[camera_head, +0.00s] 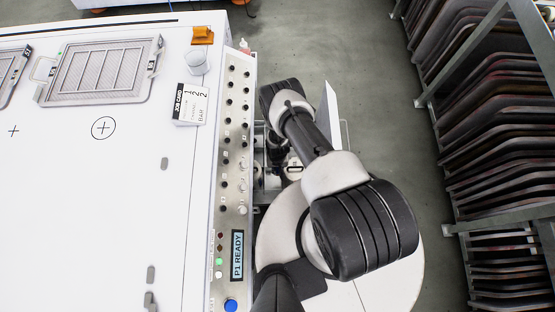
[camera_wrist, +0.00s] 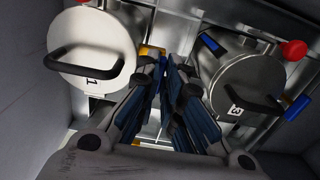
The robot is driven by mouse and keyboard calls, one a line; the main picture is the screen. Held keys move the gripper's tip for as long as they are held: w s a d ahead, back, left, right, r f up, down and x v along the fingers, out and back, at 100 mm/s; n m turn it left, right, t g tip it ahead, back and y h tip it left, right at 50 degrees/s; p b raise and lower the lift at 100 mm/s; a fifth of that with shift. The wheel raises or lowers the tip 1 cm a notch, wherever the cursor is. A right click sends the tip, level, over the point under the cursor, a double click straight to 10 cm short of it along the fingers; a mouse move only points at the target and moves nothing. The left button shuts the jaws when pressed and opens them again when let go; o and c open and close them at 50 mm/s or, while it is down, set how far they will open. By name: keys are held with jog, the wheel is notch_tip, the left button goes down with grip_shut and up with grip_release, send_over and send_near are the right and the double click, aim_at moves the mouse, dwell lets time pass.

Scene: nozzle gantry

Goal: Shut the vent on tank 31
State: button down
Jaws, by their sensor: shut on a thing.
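In the wrist view a round pale lid (camera_wrist: 92,50) with a black handle and a label reading "1" is at the left. A second round grey lid (camera_wrist: 235,82) with a black handle and a label that looks like "3" is at the right. I cannot read "31" on either. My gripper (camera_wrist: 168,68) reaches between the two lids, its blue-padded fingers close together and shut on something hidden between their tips. A yellow part (camera_wrist: 150,51) shows just behind the fingertips.
Red knobs, one at the right (camera_wrist: 293,50), and blue levers (camera_wrist: 210,43) sit close around the lids. Grey walls flank the space. In the head view a knob panel (camera_head: 235,130) with a "P1 READY" display edges the white bench (camera_head: 100,210); a rack (camera_head: 490,120) stands right.

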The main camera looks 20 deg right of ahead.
jog(key=c, duration=1.7)
grip_release()
jog(key=shift+r, duration=0.1)
notch_tip(320, 180, up, 12)
jog(key=shift+f, duration=0.1)
